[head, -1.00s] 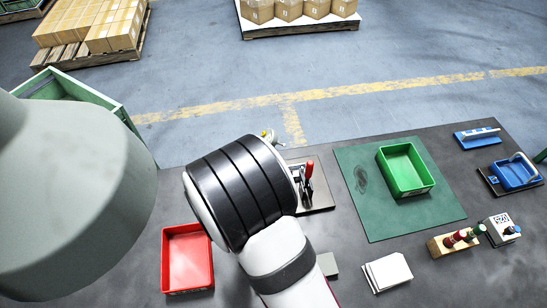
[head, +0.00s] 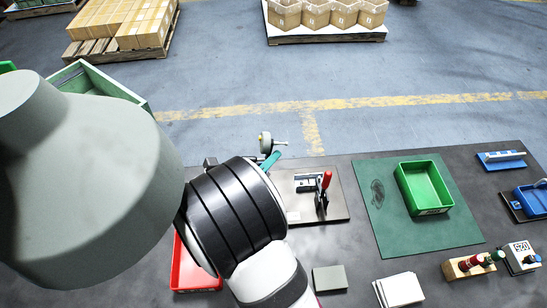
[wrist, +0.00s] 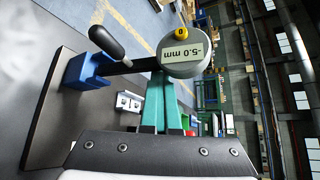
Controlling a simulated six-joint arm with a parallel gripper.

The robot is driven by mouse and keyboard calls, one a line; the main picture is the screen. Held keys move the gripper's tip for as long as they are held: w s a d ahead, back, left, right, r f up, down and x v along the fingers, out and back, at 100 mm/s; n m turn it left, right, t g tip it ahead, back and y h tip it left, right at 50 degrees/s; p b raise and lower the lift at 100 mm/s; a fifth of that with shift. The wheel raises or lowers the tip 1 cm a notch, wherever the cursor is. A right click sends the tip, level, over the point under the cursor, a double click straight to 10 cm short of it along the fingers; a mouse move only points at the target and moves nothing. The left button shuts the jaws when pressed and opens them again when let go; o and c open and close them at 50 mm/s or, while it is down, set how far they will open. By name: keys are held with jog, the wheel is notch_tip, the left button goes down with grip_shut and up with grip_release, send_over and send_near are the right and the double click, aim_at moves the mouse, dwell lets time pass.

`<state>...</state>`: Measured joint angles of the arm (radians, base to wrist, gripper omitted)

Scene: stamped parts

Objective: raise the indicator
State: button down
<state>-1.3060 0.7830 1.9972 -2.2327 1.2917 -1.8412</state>
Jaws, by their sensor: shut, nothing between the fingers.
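In the head view the indicator (head: 265,142) shows small and pale beyond my arm. My gripper (wrist: 162,80) has teal fingers, shut and empty, with tips just below the indicator in the wrist view; I cannot tell whether they touch it. In the head view the gripper (head: 271,160) is mostly hidden behind my wrist.
A plate (head: 335,206) with a red-handled clamp (head: 325,182) lies right of my wrist. A red tray (head: 195,278) is partly hidden by my arm. A green tray (head: 424,188) sits on a green mat (head: 385,230). A black-handled lever (wrist: 106,42) stands near the blue block.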

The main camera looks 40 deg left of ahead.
jog(key=shift+s+a+r, duration=0.1)
jog(key=shift+s+a, duration=0.1)
jog(key=shift+a, duration=0.15)
